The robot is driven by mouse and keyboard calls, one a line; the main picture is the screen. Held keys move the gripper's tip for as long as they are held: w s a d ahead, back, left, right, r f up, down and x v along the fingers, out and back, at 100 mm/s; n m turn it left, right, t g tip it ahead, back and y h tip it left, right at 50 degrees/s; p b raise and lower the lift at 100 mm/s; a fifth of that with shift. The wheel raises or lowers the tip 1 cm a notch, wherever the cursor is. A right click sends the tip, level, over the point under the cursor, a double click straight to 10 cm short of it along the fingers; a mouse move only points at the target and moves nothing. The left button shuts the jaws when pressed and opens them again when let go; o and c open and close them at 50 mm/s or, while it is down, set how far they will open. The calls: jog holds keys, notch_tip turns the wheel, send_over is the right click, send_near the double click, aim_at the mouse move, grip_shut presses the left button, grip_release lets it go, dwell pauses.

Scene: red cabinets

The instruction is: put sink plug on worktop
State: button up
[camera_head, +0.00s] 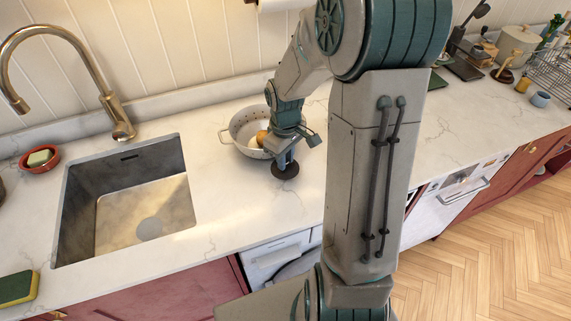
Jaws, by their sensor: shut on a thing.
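The sink plug (285,171) is a dark round disc at the lower end of my gripper (286,158), just in front of a white colander. My gripper points down and is shut on the plug's upper part; the fingertips are small and partly hidden. The plug is over the pale marble worktop (225,215), to the right of the sink. I cannot tell whether its underside touches the worktop. The steel sink (150,215) is empty, with a round pale drain at its bottom.
The colander (240,128) with yellowish and orange food stands right behind my gripper. A brass tap (122,128) rises behind the sink. A red dish (40,165) with a sponge is at left, another sponge (17,289) in front. The worktop between sink and arm is clear.

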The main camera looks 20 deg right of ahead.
jog(key=shift+f, duration=1.7)
jog(key=shift+f, duration=0.2)
jog(key=o, duration=0.8)
jog(key=shift+r, duration=0.1)
